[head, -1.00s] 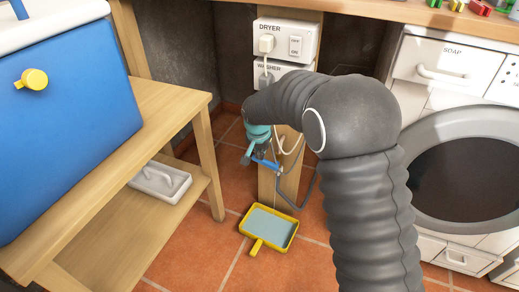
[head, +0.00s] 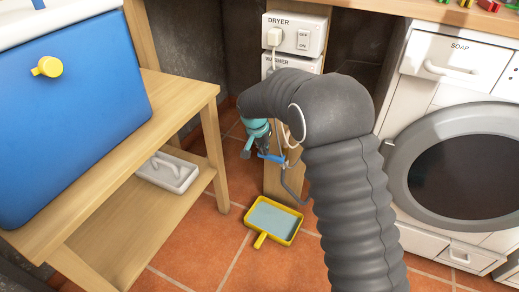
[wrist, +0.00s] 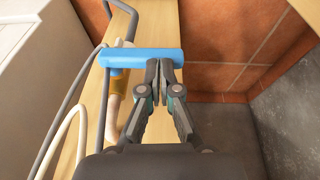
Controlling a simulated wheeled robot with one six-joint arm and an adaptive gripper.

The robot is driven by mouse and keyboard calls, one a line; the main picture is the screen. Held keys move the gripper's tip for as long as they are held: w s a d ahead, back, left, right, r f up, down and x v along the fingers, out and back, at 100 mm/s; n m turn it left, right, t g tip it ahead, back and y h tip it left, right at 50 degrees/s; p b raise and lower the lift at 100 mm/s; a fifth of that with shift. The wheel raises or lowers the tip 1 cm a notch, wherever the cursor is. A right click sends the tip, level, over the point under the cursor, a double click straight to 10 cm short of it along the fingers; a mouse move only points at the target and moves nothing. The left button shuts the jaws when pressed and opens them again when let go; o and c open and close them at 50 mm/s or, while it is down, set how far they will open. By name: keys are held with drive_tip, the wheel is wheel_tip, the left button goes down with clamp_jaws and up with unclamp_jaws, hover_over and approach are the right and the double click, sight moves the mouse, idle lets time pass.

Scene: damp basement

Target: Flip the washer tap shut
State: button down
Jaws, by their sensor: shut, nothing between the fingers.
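The washer tap's blue lever (wrist: 140,57) lies crosswise over the wooden post in the wrist view, with a brass-coloured tap body (wrist: 119,86) below its left part. The lever (head: 272,158) also shows small in the head view, low on the post. My gripper (wrist: 163,66) is shut and empty. Its fingertips overlap the right part of the lever in the wrist view; I cannot tell whether they touch it. In the head view my gripper (head: 250,148) is just left of the lever, and my arm hides part of the tap and post.
The post (head: 283,182) carries the DRYER box (head: 296,33) and the WASHER box (head: 290,64). Grey and white hoses (wrist: 72,125) run beside the tap. A yellow tray (head: 273,220) lies on the floor. A wooden bench (head: 190,92) is left, the washing machine (head: 465,170) right.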

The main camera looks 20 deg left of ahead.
drive_tip(key=a+p+v, duration=0.1)
drive_tip(key=p+v, duration=0.5)
drive_tip(key=v, duration=0.6)
drive_tip(key=s+d+f+n+g, duration=0.1)
drive_tip(key=s+d+f+n, duration=0.1)
drive_tip(key=s+f+n, duration=0.2)
drive_tip(key=s+d+r+t, duration=0.1)
drive_tip(key=s+d+r, duration=0.6)
drive_tip(key=s+d, duration=0.2)
drive_tip(key=s+d+r+m+t+p, duration=0.1)
drive_tip(key=s+d+r, duration=0.5)
drive_tip(key=s+d, duration=0.3)
drive_tip(key=s+d+r+m+t+y, duration=0.1)
drive_tip(key=s+d+r, duration=0.6)
drive_tip(key=d, duration=0.8)
drive_tip(key=shift+s+r, duration=0.3)
drive_tip(key=shift+s, duration=0.75)
